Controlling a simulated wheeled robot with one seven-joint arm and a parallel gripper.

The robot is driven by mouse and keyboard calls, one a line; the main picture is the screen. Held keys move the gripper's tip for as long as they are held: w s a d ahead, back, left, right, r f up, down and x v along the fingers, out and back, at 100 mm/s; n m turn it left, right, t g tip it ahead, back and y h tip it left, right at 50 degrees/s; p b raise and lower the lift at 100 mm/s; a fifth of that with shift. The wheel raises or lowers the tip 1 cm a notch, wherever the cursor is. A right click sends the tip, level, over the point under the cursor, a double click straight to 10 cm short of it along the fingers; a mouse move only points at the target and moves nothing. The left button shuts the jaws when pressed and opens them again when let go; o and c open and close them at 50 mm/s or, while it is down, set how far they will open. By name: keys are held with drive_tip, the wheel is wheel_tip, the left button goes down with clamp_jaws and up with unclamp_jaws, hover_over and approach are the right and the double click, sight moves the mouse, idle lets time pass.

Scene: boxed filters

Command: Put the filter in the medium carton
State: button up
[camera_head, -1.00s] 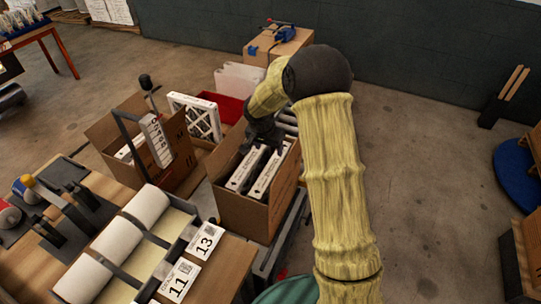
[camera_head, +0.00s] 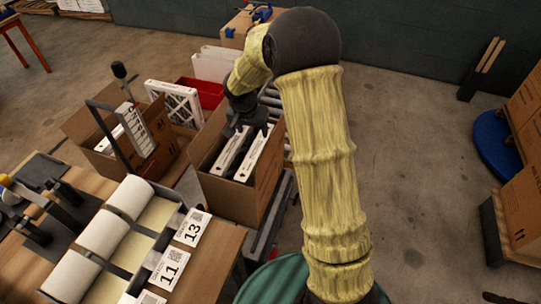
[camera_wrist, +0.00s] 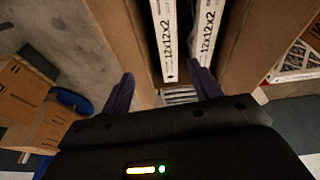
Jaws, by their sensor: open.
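My gripper (camera_head: 248,127) is open above the middle carton (camera_head: 238,198), an open brown box. Two white-edged filters (camera_head: 229,153) stand upright side by side inside it. There the left filter (camera_wrist: 167,40) and right filter (camera_wrist: 207,30) both show the print "12x12x2". Another open carton (camera_head: 160,128) to the left has a white filter edge (camera_head: 110,138) in it. Which carton is the medium one I cannot read for sure.
A pleated filter (camera_head: 174,103) stands behind the cartons near a red bin (camera_head: 208,92). A bench with white rolls (camera_head: 103,235) and number cards (camera_head: 193,228) is at front left. Open floor lies right.

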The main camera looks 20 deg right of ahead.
drive_tip(key=s+d+r+n+y, duration=0.1)
drive_tip(key=s+r+n, duration=0.1)
drive_tip(key=s, duration=1)
drive_tip(key=s+d+r+n, duration=0.1)
drive_tip(key=s+r+n, duration=0.2)
drive_tip(key=s, duration=0.9)
drive_tip(key=shift+s+n+y, duration=0.15)
drive_tip(key=shift+n+y, duration=0.25)
drive_tip(key=shift+n, duration=0.3)
drive_tip(key=shift+r, duration=0.1)
